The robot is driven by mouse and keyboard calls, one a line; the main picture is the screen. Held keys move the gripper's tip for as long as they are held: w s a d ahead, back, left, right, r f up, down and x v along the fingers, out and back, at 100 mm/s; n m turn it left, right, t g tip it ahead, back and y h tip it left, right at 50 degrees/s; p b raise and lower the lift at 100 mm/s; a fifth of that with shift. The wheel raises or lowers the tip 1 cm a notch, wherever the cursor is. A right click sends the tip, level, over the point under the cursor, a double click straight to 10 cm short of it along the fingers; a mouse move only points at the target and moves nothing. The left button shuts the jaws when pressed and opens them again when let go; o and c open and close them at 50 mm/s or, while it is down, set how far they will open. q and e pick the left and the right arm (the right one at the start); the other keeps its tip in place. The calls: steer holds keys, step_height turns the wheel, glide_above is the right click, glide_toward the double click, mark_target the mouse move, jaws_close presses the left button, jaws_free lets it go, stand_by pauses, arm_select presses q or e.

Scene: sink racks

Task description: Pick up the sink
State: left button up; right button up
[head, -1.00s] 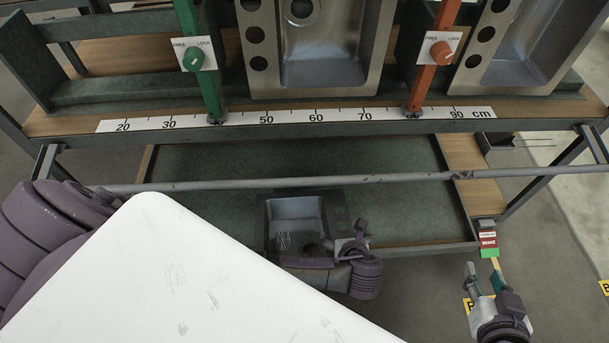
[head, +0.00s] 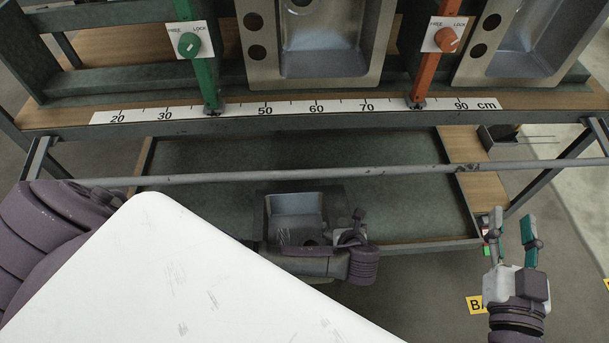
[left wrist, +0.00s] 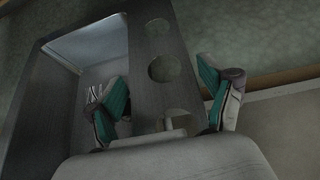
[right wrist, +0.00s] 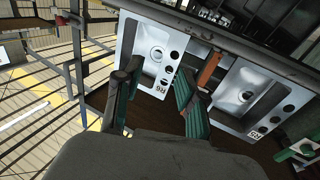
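A grey metal sink (head: 296,208) with a square basin lies on the green lower shelf. My left gripper (head: 350,232) is at its near right side. In the left wrist view the sink's strip with round holes (left wrist: 152,45) lies between the spread fingers of that gripper (left wrist: 162,100). One finger is over the basin, the other is past the outer edge. I cannot tell whether either touches. My right gripper (head: 528,228) is raised right of the shelf, open and empty; its parted fingers show in the right wrist view (right wrist: 155,95).
More sinks stand in the upper rack, one in the middle (head: 325,45) and one at the right (head: 520,45). A green post (head: 205,75) and an orange post (head: 425,70) carry knobs. A grey bar (head: 250,176) crosses above the lower shelf (head: 400,160).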

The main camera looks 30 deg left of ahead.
arm_select(q)
steer(key=c, duration=1.1)
steer(key=shift+r, duration=0.1)
steer(key=shift+c, duration=1.1)
